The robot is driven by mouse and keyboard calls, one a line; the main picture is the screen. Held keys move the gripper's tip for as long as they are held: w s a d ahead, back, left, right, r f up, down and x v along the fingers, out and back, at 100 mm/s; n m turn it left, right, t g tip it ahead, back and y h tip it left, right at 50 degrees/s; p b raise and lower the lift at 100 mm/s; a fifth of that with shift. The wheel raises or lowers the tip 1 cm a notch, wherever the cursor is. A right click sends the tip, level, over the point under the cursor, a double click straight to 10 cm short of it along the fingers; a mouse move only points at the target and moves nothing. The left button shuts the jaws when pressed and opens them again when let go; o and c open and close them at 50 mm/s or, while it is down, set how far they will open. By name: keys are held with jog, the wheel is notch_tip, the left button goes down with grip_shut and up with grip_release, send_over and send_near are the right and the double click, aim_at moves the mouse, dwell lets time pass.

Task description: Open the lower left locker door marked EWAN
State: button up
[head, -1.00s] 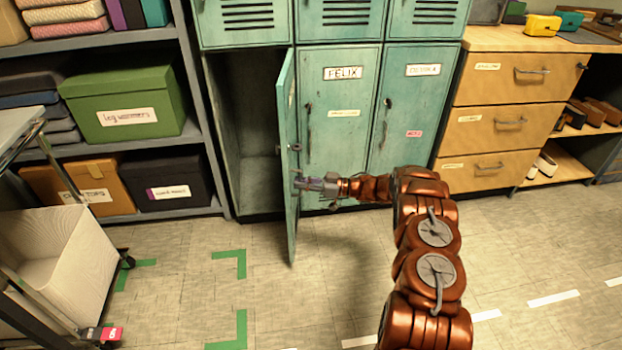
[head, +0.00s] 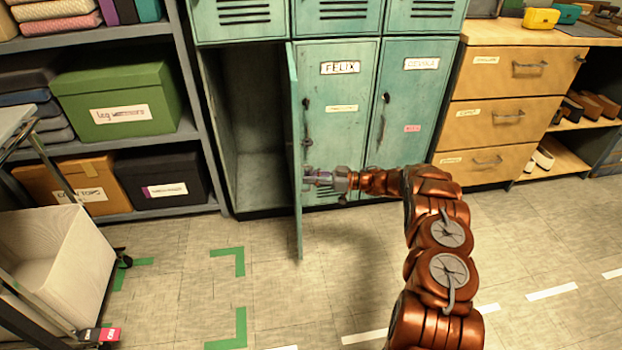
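The lower left locker door (head: 296,150) stands swung out from the teal locker row, hinged at its right side. I see it almost edge-on, so no EWAN label shows. The open compartment (head: 262,130) to its left is dark, and no items show inside. My gripper (head: 311,178) is at the right-hand side of the door, in its lower half, touching or very close to it. The fingertips are small and partly merge with the door edge, so I cannot tell whether they are open or shut.
The shut FELIX door (head: 338,125) is just right of the open door, behind my gripper. Wooden drawers (head: 508,120) stand farther right. Shelves with a green box (head: 118,100) and a cart with a white bin (head: 50,260) are on the left. The floor (head: 190,300) ahead is open.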

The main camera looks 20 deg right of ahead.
jog(key=shift+f, duration=0.1)
jog(key=v, duration=1.2)
dwell(0.4)
